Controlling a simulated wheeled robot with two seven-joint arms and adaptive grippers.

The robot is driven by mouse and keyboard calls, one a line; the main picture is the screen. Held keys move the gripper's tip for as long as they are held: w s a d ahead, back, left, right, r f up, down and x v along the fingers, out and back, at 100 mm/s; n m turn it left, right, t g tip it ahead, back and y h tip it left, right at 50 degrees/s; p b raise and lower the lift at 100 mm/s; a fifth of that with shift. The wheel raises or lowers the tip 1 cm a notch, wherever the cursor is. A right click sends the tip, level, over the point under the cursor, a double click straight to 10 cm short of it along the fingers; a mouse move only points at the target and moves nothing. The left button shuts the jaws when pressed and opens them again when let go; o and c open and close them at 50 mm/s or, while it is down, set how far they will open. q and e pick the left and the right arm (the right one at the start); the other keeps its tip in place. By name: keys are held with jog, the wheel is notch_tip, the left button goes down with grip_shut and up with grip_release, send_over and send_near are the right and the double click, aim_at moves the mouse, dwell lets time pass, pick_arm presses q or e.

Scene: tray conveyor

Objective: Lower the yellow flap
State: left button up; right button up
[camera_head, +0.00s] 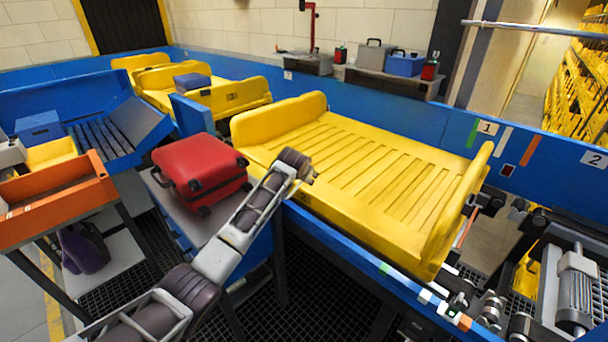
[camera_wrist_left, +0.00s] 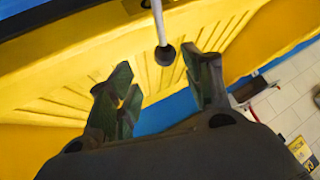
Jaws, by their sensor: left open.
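A yellow ribbed tray (camera_head: 350,165) lies on the blue-sided conveyor. A yellow upright panel (camera_head: 462,205) stands at its right end and looks like the flap. A similar raised yellow end (camera_head: 280,117) stands at its left. My left gripper (camera_head: 306,172) is at the tray's near left edge in the head view, well apart from the right panel; its fingers are hard to make out there. In the left wrist view my left gripper (camera_wrist_left: 163,92) is open, with ribbed yellow surface (camera_wrist_left: 75,95) beyond. A pale rod with a dark round end (camera_wrist_left: 164,54) shows between the fingertips; contact is unclear.
A red suitcase (camera_head: 200,172) rests on a stand left of the tray, close to my left arm. A blue side rail (camera_head: 370,262) runs along the tray's near side. Rollers and machine parts (camera_head: 575,290) fill the right. Toolboxes (camera_head: 404,64) sit behind.

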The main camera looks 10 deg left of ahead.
pick_arm(q)
jog(key=shift+v, duration=1.15)
jog(key=shift+s+f, duration=0.1)
jog(key=shift+f, duration=0.05)
